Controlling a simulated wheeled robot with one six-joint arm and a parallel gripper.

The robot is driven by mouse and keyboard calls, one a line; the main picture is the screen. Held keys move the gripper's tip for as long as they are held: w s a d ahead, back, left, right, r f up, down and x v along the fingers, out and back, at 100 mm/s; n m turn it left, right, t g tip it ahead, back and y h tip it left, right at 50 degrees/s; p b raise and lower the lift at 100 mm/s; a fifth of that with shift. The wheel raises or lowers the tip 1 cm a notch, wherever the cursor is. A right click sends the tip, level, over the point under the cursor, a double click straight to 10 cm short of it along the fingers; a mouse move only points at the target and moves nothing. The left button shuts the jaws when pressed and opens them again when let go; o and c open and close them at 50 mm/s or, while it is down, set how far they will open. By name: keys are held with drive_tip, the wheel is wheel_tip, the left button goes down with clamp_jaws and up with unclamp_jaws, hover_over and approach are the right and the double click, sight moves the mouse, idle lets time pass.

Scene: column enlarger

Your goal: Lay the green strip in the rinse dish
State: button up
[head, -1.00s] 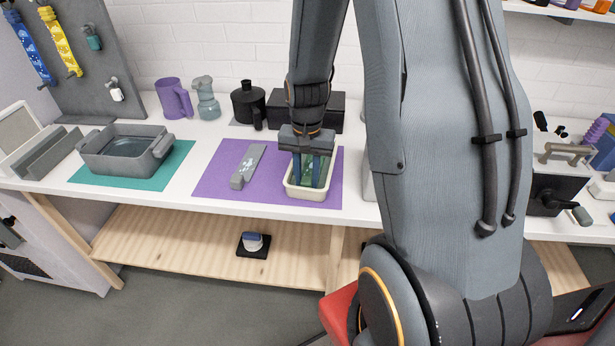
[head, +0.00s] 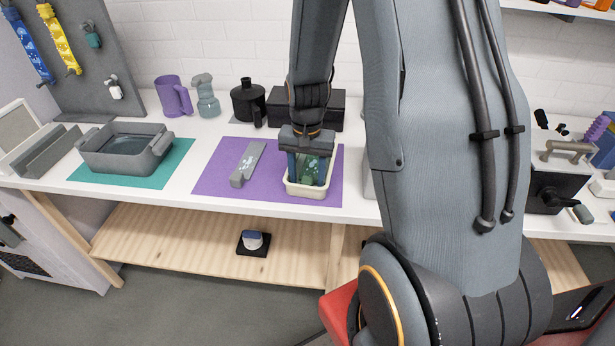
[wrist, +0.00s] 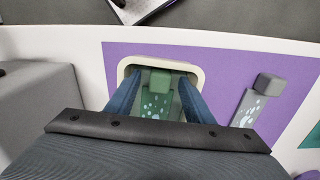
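The green strip (head: 311,169), with pale spots and a block at one end, is inside the small cream dish (head: 302,191) on the purple mat. In the wrist view the strip (wrist: 155,104) lies within the rim of the cream dish (wrist: 160,63). My gripper (head: 307,178) reaches down into this dish. Its two blue fingers stand apart on either side of the strip, with gaps showing in the wrist view (wrist: 159,85). Part of the strip is hidden behind the gripper. I cannot tell whether it lies fully flat.
A grey spotted strip (head: 246,164) lies on the purple mat (head: 213,180), left of the dish. A grey tub (head: 107,160) holding liquid stands on a teal mat (head: 174,168). A black jug (head: 247,104) and a black box (head: 337,112) stand behind.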

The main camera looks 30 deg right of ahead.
drive_tip(key=shift+r, duration=0.15)
idle(0.5)
drive_tip(key=shift+r+p, duration=2.1)
drive_tip(key=shift+r, duration=1.7)
wheel_tip(320, 180, up, 8)
drive_tip(key=b, duration=0.2)
drive_tip(key=shift+f, duration=0.1)
